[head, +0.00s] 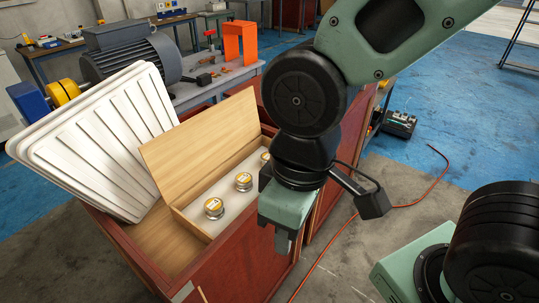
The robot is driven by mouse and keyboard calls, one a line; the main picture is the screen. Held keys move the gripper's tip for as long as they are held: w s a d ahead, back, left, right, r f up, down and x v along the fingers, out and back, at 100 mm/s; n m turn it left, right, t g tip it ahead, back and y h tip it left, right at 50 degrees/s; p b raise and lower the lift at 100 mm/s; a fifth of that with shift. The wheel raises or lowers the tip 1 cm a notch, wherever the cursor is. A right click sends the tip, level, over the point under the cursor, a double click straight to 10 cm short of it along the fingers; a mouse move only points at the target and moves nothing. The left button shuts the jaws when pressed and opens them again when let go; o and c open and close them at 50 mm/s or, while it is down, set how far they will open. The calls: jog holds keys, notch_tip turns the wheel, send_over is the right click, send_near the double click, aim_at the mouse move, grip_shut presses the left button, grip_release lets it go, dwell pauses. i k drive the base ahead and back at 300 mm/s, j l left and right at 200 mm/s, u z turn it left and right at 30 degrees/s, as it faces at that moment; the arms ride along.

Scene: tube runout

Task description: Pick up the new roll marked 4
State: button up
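Small round rolls with yellow labelled tops and silvery sides sit in an open wooden box. One roll (214,208) is nearest, a second roll (243,181) is behind it, and a third roll (265,156) is partly hidden by my arm. The marks on the tops are too small to read, so I cannot tell which is 4. My gripper (282,238) points down to the right of the box, apart from the visible rolls. Its fingers overlap in this view, so their opening is unclear.
The wooden box (170,156) has a raised lid and stands in a red-brown cabinet (245,262). A ribbed white panel (98,140) leans at its left. Behind are a grey motor (132,57) and an orange stand (240,42). A red cable (425,192) crosses the floor.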

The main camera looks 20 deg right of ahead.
aim_at(214, 209)
jog(key=i+l+u, duration=0.3)
jog(key=i+l, duration=0.15)
jog(key=l, duration=0.25)
jog(key=i+l+u, duration=0.15)
jog(key=l, duration=0.2)
